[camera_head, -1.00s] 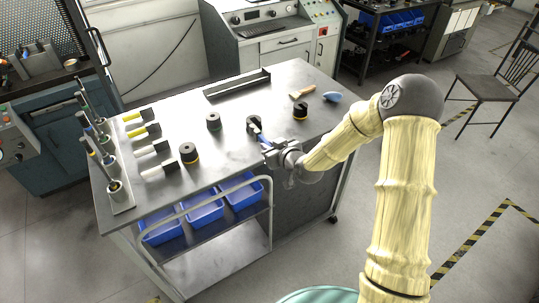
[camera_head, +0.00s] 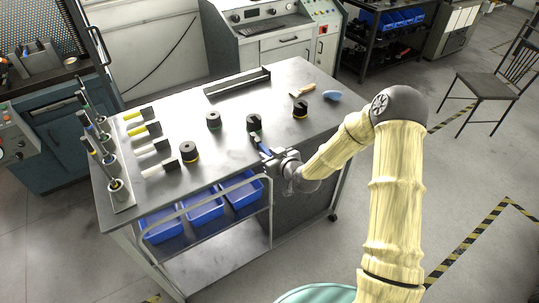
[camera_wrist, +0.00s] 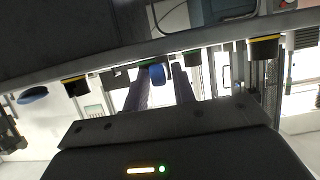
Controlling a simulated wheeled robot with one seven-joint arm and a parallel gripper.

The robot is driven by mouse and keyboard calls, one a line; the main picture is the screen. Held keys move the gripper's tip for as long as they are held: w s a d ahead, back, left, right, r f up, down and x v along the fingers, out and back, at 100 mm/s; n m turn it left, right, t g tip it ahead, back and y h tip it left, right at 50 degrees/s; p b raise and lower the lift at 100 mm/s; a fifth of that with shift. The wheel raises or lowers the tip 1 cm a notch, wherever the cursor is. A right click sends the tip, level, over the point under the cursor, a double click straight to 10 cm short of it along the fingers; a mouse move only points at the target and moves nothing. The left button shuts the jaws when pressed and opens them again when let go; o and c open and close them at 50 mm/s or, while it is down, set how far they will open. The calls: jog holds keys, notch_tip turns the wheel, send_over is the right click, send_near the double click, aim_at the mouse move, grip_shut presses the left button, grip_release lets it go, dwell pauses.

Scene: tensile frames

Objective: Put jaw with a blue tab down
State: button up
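The jaw with a blue tab (camera_head: 263,147) is at the near edge of the table, its dark end pointing away from me. My gripper (camera_head: 268,154) is at the tab end. In the wrist view the blue tab (camera_wrist: 157,74) sits between the two fingers of my gripper (camera_wrist: 160,80), close against the left one. The gripper seems shut on the tab; the contact on the right side is unclear. I cannot tell whether the jaw touches the table.
A dark cylinder (camera_head: 254,122) stands just beyond the jaw. A green-banded cylinder (camera_head: 213,120) and yellow-banded ones (camera_head: 300,110) stand nearby. Jaws with yellow tabs (camera_head: 145,130) and white tabs lie left. A long tray (camera_head: 237,84) lies at the back. Blue bins (camera_head: 203,209) are below.

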jog(key=shift+o, duration=0.7)
jog(key=shift+r, duration=0.15)
jog(key=shift+s+d, duration=0.1)
jog(key=shift+d, duration=0.1)
jog(key=b+v, duration=0.2)
jog(key=v, duration=0.9)
jog(key=shift+s+r, duration=0.2)
jog(key=shift+s, duration=0.15)
jog(key=shift+d, duration=0.1)
